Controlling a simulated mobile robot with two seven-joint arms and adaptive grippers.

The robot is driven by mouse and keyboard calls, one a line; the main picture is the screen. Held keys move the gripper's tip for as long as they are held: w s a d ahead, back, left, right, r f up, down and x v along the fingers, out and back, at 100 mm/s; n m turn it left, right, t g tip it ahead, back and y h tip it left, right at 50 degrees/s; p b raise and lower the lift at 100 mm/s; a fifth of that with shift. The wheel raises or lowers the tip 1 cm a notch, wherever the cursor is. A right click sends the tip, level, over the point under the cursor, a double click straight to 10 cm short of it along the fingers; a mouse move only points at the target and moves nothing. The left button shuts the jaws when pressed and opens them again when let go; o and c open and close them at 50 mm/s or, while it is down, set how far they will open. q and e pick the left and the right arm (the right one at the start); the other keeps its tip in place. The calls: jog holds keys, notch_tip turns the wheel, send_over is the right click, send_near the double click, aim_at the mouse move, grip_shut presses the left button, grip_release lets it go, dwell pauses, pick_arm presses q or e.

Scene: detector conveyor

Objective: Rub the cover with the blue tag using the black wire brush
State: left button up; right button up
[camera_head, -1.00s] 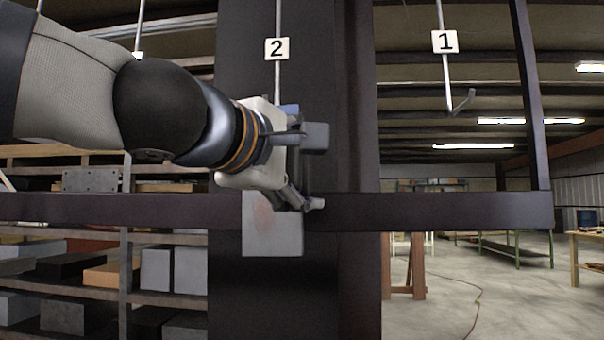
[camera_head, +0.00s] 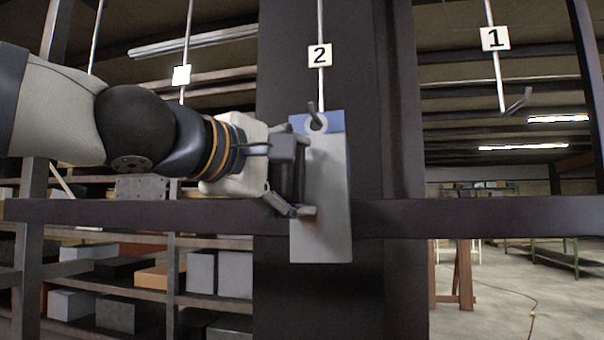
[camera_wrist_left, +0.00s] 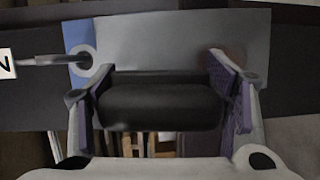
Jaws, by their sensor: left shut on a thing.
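The cover (camera_head: 325,190) is a flat grey plate with a blue top band (camera_head: 333,122), hanging by its hole from the hook marked 2. It also shows in the left wrist view (camera_wrist_left: 165,40), where a faint reddish patch lies near one fingertip. My left gripper (camera_head: 300,180) is beside the cover's left edge in the head view. It is shut on the black brush (camera_wrist_left: 158,104), a dark block held across the fingers. The bristles are hidden, and I cannot tell whether the brush touches the cover. My right gripper is not in view.
A dark horizontal beam (camera_head: 400,219) crosses behind the cover, with a wide dark post (camera_head: 390,120) behind it. An empty hook marked 1 (camera_head: 502,80) hangs to the right. Shelves with boxes (camera_head: 220,270) stand at the back left. Open floor shows at the right.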

pick_arm(q)
jog(key=shift+s, duration=0.1)
jog(key=shift+s+a+r, duration=0.1)
jog(key=shift+s+a, duration=0.2)
jog(key=shift+s, duration=0.65)
jog(key=shift+s+a+r, duration=0.1)
jog(key=shift+s+a, duration=0.15)
jog(key=shift+s, duration=0.65)
jog(key=shift+s+a, duration=0.3)
jog(key=shift+s, duration=0.65)
jog(key=shift+s, duration=0.1)
jog(key=s, duration=0.2)
jog(key=shift+s+a+r, duration=0.1)
jog(key=shift+s+a, duration=0.2)
jog(key=shift+a, duration=0.1)
